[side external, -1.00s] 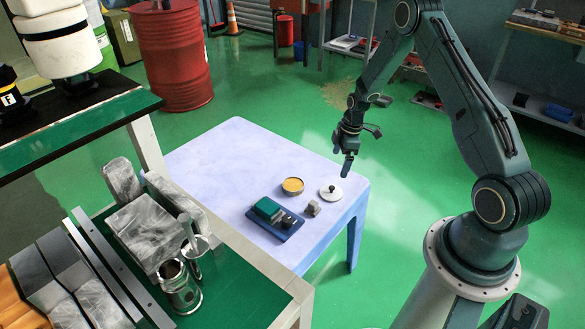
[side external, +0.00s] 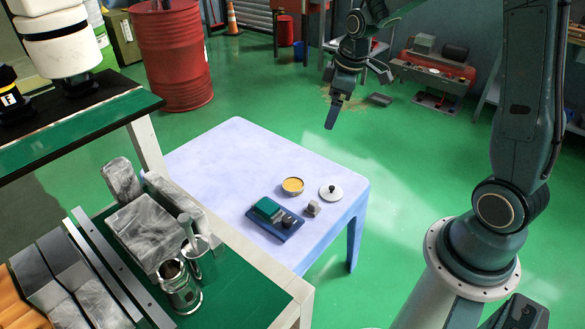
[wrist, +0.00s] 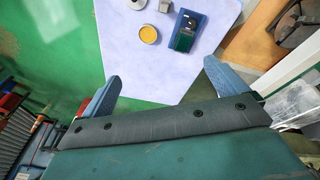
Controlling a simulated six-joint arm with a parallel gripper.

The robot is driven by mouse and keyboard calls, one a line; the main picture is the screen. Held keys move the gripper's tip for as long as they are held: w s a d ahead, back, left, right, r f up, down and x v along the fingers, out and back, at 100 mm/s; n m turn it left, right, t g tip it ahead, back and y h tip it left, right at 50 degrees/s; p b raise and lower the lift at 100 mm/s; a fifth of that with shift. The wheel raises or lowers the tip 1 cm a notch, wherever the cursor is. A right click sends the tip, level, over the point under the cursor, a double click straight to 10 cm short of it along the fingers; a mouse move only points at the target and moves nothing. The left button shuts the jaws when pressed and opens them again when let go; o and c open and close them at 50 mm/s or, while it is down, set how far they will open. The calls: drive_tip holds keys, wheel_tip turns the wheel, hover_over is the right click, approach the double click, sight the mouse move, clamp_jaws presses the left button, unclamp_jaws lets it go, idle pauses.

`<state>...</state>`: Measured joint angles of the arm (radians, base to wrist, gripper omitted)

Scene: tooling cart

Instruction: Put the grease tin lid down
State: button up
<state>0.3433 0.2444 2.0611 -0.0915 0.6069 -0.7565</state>
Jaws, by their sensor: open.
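The grease tin lid (side external: 331,193), a white disc with a dark knob, lies flat on the pale lavender table near its right corner. It also shows at the top edge of the wrist view (wrist: 137,4). The open grease tin (side external: 292,186), with orange-yellow grease inside, stands just left of the lid and apart from it; the wrist view shows the tin too (wrist: 148,34). My gripper (side external: 333,113) is raised above and beyond the table's back edge, well clear of the lid. In the wrist view its two blue fingers (wrist: 160,84) are wide apart with nothing between them.
A blue tray (side external: 275,220) with a green block and a small grey block (side external: 313,208) sit in front of the tin. The table's left part (side external: 215,165) is bare. A green-topped cart (side external: 225,290) with metal blocks and cups stands at the front left.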

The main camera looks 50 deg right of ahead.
drive_tip(key=s+a+r+m+t, duration=0.1)
drive_tip(key=s+a+r+m, duration=0.1)
drive_tip(key=s+a+r, duration=0.7)
drive_tip(key=s+a+r+m+t, duration=0.1)
drive_tip(key=s, duration=0.5)
drive_tip(key=s+a+r+m, duration=0.1)
drive_tip(key=s+a+m, duration=0.1)
drive_tip(key=s, duration=0.4)
drive_tip(key=shift+s+r+t, duration=0.4)
